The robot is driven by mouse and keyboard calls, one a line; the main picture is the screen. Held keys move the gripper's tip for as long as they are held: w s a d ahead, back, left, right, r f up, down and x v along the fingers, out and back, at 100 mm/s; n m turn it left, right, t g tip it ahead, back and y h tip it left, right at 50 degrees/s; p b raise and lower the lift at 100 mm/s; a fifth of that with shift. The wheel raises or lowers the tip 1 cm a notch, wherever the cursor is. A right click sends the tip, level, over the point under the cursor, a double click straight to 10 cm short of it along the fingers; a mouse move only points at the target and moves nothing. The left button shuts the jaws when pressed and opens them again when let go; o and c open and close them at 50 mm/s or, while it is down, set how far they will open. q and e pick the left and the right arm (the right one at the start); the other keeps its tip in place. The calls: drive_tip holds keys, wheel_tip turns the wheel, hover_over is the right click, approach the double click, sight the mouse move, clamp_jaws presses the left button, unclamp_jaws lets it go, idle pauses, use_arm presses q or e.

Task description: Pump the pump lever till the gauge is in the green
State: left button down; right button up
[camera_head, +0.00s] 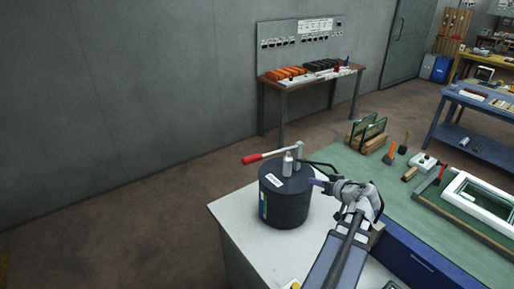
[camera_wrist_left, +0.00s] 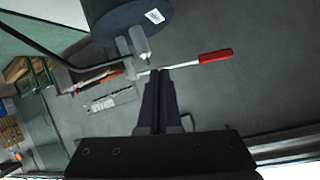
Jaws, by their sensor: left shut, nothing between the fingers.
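The pump is a dark cylinder (camera_head: 287,207) standing on the light bench top in the head view. Its lever has a red grip (camera_head: 252,159) pointing left and looks roughly level. The red grip also shows in the left wrist view (camera_wrist_left: 215,56), beyond my fingertips. A green and blue strip (camera_head: 263,204) runs down the cylinder's side; I cannot read any gauge level there. My left gripper (camera_head: 312,182) is shut and empty at the right of the cylinder. In the left wrist view, its fingertips (camera_wrist_left: 159,72) appear near the lever rod; I cannot tell whether they touch. My right gripper is not in view.
A green mat (camera_head: 403,205) on the right holds tools and a white frame (camera_head: 487,200). A black hose (camera_head: 322,165) curves from the pump towards the right. A wooden table (camera_head: 309,82) stands by the back wall. The floor left of the bench is clear.

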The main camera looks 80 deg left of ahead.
use_arm(q)
drive_tip(key=s+a+r+n+g+p, duration=0.1)
drive_tip(key=s+a+r+n, duration=0.1)
drive_tip(key=s+a+r, duration=0.2)
drive_tip(key=s+a+r+n+g+y+p, duration=0.1)
drive_tip(key=s+a+r, duration=0.3)
drive_tip(key=s, duration=0.4)
drive_tip(key=shift+s+r+n+g+p, duration=0.2)
drive_tip(key=shift+s+n+g+p, duration=0.1)
drive_tip(key=shift+n+g+p, duration=0.2)
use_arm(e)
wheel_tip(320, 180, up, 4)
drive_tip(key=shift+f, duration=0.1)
use_arm(q)
drive_tip(key=shift+a, duration=0.1)
drive_tip(key=b, duration=0.3)
hover_over(256, 156)
drive_tip(key=d, duration=0.2)
wheel_tip(256, 156, down, 3)
drive_tip(key=shift+s+d+f+b, duration=0.2)
drive_tip(key=shift+f+b, duration=0.7)
drive_tip(key=shift+s+d+f+b, duration=0.15)
drive_tip(key=shift+f+b, duration=0.7)
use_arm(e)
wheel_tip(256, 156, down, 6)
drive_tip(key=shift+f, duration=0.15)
